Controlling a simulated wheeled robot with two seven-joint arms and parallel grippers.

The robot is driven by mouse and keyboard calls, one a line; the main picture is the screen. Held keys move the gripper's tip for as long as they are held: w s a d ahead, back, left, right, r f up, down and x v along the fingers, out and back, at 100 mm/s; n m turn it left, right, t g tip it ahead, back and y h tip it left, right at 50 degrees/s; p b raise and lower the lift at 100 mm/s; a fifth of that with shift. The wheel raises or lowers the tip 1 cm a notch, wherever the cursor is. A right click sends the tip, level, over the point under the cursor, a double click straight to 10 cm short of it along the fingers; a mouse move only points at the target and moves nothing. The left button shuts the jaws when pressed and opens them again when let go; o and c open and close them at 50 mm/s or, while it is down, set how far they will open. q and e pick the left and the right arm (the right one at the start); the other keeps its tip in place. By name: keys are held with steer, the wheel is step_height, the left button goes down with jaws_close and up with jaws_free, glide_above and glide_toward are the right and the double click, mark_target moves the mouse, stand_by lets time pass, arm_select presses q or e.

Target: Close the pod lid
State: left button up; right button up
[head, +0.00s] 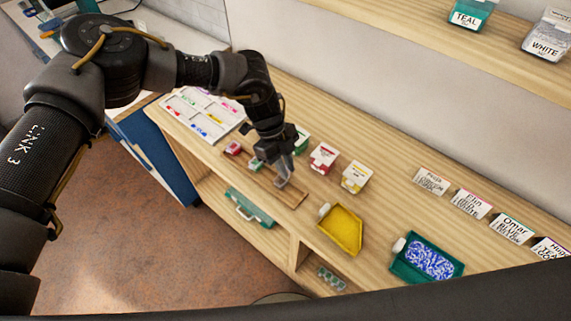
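A red-labelled pod (323,157) and a yellow-labelled pod (356,177) stand on the wooden counter, with a green pod (302,138) partly hidden behind my gripper. A small red container (233,147) and a small green one (256,163) sit on a brown wooden strip (291,197). Which of these is the task's pod, and how its lid stands, I cannot tell. My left gripper (282,182) points down over the strip, right of the small green container. Its fingers are too small and edge-on to show a gap. My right gripper is out of view.
A yellow tray (342,230) and a teal tray (405,268) of blue and white beads lie to the right. Name cards (470,204) line the back. A white sectioned board (203,112) lies left. A teal case (250,208) is on the lower shelf.

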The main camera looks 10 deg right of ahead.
arm_select(q)
jaws_close()
steer(key=shift+s+a, duration=0.1)
steer(key=shift+s+a+f+t+h+b, duration=0.1)
steer(key=shift+s+a+t+h+b, duration=0.15)
steer(key=shift+t+h, duration=0.2)
steer(key=shift+s+a+f+t+h+b, duration=0.1)
steer(key=shift+t+h+b, duration=0.2)
steer(key=shift+t+h, duration=0.15)
steer(key=b, duration=0.1)
steer(key=t+h, duration=0.1)
steer(key=m+b, duration=0.1)
steer(key=shift+s+a+f+t+h+b, duration=0.2)
steer(key=shift+s+a+t+h+b, duration=0.1)
steer(key=shift+h, duration=0.1)
steer(key=shift+s+a+t+h+b, duration=0.15)
steer(key=shift+t+h+b, duration=0.4)
steer(key=shift+b, duration=0.35)
steer(key=shift+r, duration=0.1)
steer(key=shift+o, duration=1.5)
jaws_free()
